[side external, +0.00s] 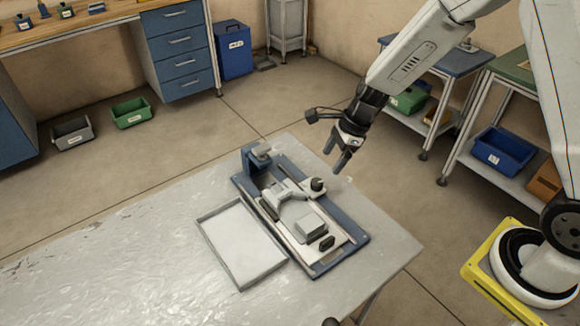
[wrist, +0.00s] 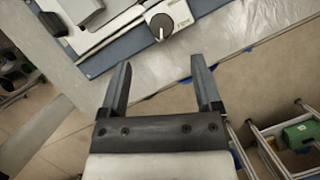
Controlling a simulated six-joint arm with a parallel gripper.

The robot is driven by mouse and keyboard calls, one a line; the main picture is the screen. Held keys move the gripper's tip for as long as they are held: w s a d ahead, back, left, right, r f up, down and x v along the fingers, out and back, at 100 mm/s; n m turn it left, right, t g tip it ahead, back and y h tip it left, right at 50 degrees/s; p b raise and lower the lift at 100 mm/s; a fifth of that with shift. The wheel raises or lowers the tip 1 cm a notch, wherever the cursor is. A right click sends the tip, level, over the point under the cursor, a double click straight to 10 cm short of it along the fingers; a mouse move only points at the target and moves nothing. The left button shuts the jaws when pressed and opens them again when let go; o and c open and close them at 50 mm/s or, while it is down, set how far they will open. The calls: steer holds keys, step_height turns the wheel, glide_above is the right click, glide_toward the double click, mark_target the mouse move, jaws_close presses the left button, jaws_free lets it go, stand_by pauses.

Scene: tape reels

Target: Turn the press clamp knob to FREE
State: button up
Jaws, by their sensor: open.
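The press clamp knob (wrist: 161,24) is a dark round dial with a pale pointer mark toward the bottom of the wrist view. It sits on a light mount near the edge of the blue press base (wrist: 118,57). A pale plate beside it is too small to read, so I cannot tell the setting. In the side view the knob (side external: 317,184) shows as a small dark cap on the blue-based press (side external: 355,241). My gripper (side external: 337,164) is open and empty, above and behind the knob in the side view. Its two fingers (wrist: 160,64) point toward the knob, apart from it.
A shallow grey tray (side external: 242,243) lies left of the press on the grey table (side external: 110,262). The press carries a raised blue block (side external: 247,162) and a pale arm (side external: 283,193). The table's left part is clear. Shelves with bins (side external: 500,148) stand beyond its right edge.

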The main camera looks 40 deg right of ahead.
mark_target(317, 182)
steer(key=shift+w+f, duration=0.1)
steer(key=shift+w, duration=0.05)
steer(key=shift+x, duration=3.85)
jaws_close()
